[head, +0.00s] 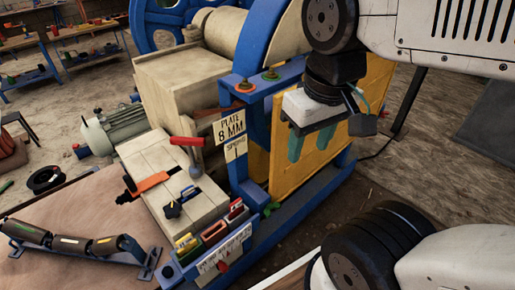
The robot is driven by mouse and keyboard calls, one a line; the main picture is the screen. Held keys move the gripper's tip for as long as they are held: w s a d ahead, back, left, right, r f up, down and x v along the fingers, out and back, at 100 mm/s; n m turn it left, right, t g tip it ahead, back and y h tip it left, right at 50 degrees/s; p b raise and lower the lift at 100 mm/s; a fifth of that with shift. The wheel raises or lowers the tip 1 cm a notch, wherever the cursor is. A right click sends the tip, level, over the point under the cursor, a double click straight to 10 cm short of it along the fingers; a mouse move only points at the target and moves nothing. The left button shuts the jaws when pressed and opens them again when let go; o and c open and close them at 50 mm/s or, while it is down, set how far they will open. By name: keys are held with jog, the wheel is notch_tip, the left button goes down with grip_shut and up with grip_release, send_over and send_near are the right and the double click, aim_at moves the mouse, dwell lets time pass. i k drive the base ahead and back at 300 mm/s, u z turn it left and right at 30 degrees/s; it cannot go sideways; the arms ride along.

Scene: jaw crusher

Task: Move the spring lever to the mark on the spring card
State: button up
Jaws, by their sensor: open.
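The spring card (235,150) is a small white card just below the "PLATE 8 MM" card (229,127), on the blue frame. Its mark is too small to make out. A lever with a red handle (187,141) stands left of the cards. An orange-handled lever (150,183) and a small blue lever (195,171) sit on the pale housing. I cannot tell which one is the spring lever. My gripper (310,152) is open and empty, its teal fingers pointing down before the yellow panel, to the right of the cards and apart from the levers.
The yellow panel (375,94) and blue frame stand close behind my gripper. A black knob (173,209) sits on the pale housing (207,207). Colored blocks (214,231) fill a rack in front. Conveyor rollers (75,243) are at lower left. Open floor lies at right.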

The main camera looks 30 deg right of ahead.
aim_at(221, 266)
jog(key=u, duration=0.2)
jog(key=k, duration=1.15)
jog(key=z, duration=0.25)
jog(key=i, duration=0.5)
jog(key=z, duration=0.05)
